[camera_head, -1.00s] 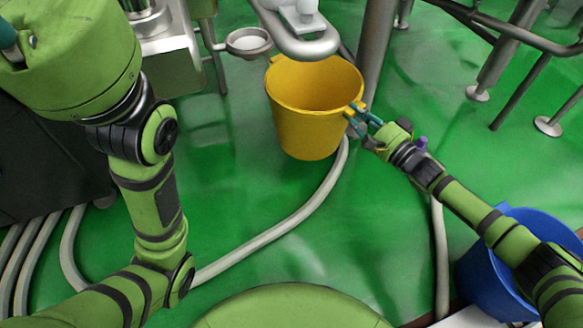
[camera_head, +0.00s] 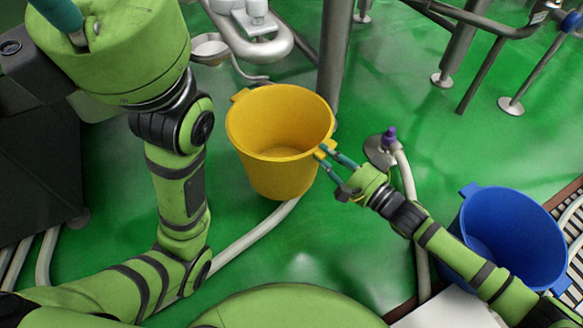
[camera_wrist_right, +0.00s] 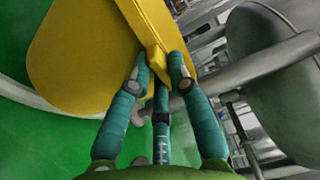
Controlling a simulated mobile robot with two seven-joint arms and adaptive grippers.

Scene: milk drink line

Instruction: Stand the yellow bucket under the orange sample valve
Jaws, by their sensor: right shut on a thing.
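The yellow bucket (camera_head: 275,165) appears upright in the head view, with its open top showing an empty inside. My right gripper (camera_head: 330,160) is shut on a small tab on the bucket's right rim. In the right wrist view, the teal fingers (camera_wrist_right: 160,75) pinch this tab, and the bucket wall (camera_wrist_right: 85,60) fills the upper left. I cannot tell whether the bucket's base touches the floor. My left arm stands at the left; only a teal part, perhaps of the left gripper (camera_head: 58,14), shows at the top left. I see no orange sample valve.
A curved metal pipe (camera_head: 268,48) and a post (camera_head: 334,55) stand behind the yellow bucket. A pale hose (camera_head: 250,237) runs below it in the picture. A floor fitting with a purple top (camera_head: 389,137) and a blue bucket (camera_head: 515,240) are at the right.

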